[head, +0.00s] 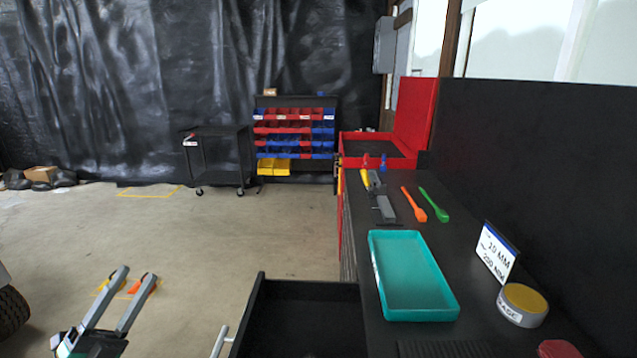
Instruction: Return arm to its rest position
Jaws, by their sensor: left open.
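My left gripper (134,276) is at the lower left of the head view, with its two grey fingers spread apart and pointing up and away. It is over the concrete floor, well left of the workbench (455,222), and holds nothing that I can see. A small orange thing (143,286) shows by the fingertips; I cannot tell if it lies on the floor. My right gripper is not in view.
An open black drawer (262,300) juts out from the bench. On the bench are a teal tray (440,307), orange (413,203) and green (434,205) tools, a sign (496,252) and a round tin (522,304). A cart (217,160) and bin rack (295,130) stand behind.

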